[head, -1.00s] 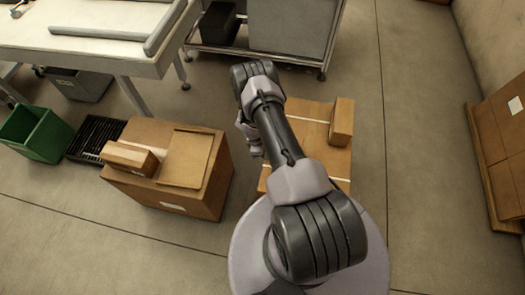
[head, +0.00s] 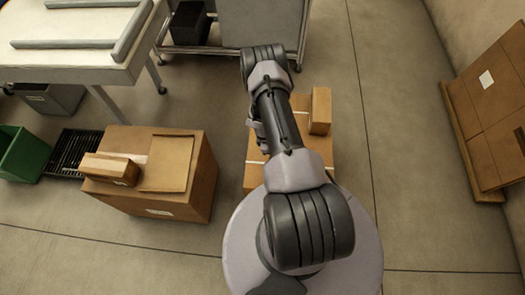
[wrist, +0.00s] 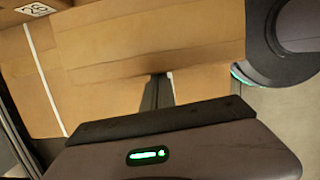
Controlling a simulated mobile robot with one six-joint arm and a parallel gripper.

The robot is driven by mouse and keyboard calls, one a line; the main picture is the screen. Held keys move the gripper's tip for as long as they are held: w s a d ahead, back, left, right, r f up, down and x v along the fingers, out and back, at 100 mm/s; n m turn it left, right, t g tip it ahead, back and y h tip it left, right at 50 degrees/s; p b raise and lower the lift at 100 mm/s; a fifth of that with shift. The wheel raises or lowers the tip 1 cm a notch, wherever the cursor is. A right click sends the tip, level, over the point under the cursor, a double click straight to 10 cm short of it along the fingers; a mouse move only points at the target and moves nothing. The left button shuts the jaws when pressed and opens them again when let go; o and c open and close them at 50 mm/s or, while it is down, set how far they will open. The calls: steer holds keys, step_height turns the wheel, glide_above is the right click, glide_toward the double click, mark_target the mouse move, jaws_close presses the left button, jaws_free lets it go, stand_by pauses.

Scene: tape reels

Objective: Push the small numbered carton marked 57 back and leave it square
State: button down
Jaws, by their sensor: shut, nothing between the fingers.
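A small brown carton (head: 320,111) stands near the right edge of a larger taped carton (head: 256,173), right of my arm. In the wrist view a plain brown carton face (wrist: 150,40) lies just beyond my fingertips; contact cannot be told. A white label (wrist: 36,9) at the upper left is cut off, and its marking is not clearly readable. Another small carton (head: 110,168) lies on the large left carton. No 57 is legible in the head view. My gripper (wrist: 158,88) is shut and empty; in the head view it is mostly hidden by my arm.
The large left carton (head: 180,205) also carries a flat brown piece (head: 166,165). A green bin (head: 22,155), black grate (head: 78,150) and white table (head: 75,60) lie left. A wheeled cart (head: 235,28) stands behind. Tall brown cartons (head: 490,95) stand right; floor before them is clear.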

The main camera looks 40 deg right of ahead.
steer(key=s+d, duration=0.6)
steer(key=shift+s+d, duration=0.2)
steer(key=shift+s, duration=0.15)
steer(key=shift+a, duration=0.1)
